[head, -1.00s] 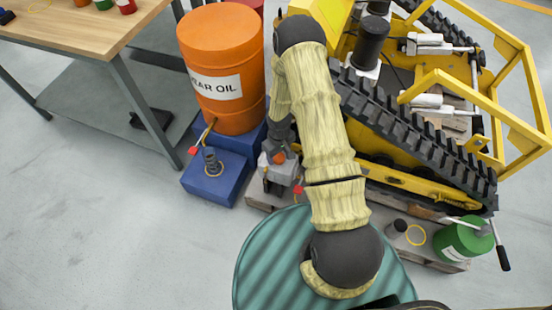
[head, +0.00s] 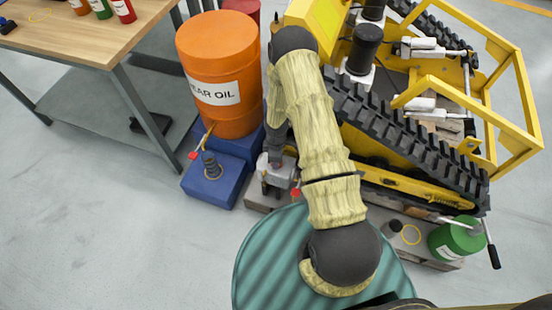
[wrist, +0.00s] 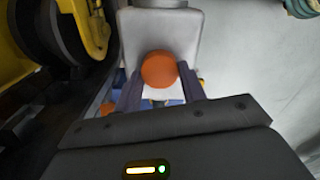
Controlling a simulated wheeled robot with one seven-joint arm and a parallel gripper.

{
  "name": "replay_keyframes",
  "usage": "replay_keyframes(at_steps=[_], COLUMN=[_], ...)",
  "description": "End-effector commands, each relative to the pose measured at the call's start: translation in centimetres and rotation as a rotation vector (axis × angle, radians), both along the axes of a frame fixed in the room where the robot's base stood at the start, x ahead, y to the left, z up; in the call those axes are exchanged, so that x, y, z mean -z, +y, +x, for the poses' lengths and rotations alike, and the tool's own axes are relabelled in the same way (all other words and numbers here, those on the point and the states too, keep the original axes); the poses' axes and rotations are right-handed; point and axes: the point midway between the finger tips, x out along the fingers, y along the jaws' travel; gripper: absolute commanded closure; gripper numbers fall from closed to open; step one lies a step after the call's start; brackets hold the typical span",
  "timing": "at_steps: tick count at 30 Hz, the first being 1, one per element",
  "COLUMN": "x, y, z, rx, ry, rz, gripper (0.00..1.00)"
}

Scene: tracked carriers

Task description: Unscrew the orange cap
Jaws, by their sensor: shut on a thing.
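The orange cap (wrist: 158,68) shows in the wrist view as a round orange disc in front of a pale grey block-shaped body (wrist: 185,25). My gripper (wrist: 160,84) has its two dark fingers on either side of the cap, shut on it. In the head view my gripper (head: 277,178) is small, beside the tracked carrier's near left end, and the cap is hard to make out there. The yellow tracked carrier (head: 415,183) stands to the right of my arm. Whether the cap has turned cannot be seen.
An orange oil drum (head: 225,60) stands on a blue stand (head: 213,185) left of my gripper. A green ribbed drum (head: 262,265) is below my arm. A green can (head: 450,240) stands at right. A workbench (head: 100,40) is at upper left; floor at lower left is clear.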

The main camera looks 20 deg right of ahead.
Motion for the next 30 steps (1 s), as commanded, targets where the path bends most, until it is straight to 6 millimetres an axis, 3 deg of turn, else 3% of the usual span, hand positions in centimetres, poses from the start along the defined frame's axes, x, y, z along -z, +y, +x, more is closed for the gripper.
replay_keyframes(at_steps=[14, 30], x=[-0.17, -0.18], y=[-0.29, -0.44], z=[0.15, 0.03], rx=[-0.148, -0.916], ry=[-0.002, 0.004], rz=[-0.006, -0.006], gripper=[0.76, 0.76])
